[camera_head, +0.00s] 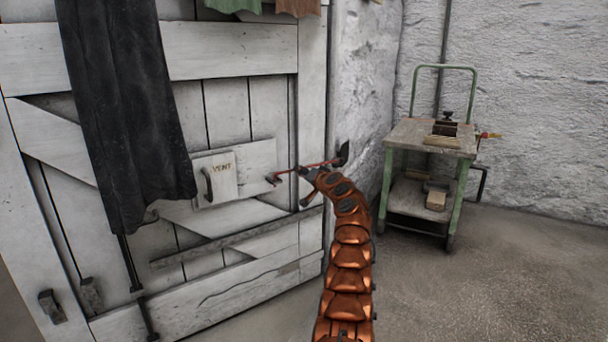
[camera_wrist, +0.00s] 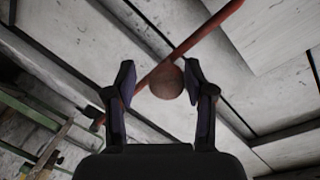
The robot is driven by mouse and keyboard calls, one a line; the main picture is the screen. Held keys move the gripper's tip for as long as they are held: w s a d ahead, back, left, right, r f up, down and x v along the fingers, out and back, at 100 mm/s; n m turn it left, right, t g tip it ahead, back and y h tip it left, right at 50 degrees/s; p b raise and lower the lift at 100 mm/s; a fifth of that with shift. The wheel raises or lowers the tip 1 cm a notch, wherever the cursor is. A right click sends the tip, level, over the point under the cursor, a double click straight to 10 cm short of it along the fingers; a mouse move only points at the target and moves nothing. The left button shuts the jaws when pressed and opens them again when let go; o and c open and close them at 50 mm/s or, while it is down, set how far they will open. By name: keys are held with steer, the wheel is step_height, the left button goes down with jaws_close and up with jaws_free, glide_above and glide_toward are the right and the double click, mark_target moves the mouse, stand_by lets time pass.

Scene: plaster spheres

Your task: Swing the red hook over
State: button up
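The red hook (camera_head: 284,174) is a thin red bar across the right edge of the white plank door (camera_head: 250,50), near the wall corner. In the wrist view the red bar (camera_wrist: 215,25) runs diagonally from lower left to upper right. A round rusty-brown knob (camera_wrist: 166,82) sits at the bar, between my fingers. My gripper (camera_wrist: 157,76) is open, with one finger on each side of the knob. The right finger is close to the knob; a wider gap shows on the left. In the head view my gripper (camera_head: 308,174) is at the bar and partly hides it.
A small panel marked VENT (camera_head: 222,180) with a dark handle is on the door. A dark cloth (camera_head: 125,110) hangs over the door's left part. A green-framed trolley (camera_head: 430,140) with items stands at the right. Open floor (camera_head: 500,270) lies in front of it.

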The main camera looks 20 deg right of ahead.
steer(key=shift+a, duration=0.25)
steer(key=s+d+r, duration=0.1)
steer(key=s, duration=0.6)
stand_by(0.7)
steer(key=shift+s, duration=0.1)
stand_by(0.4)
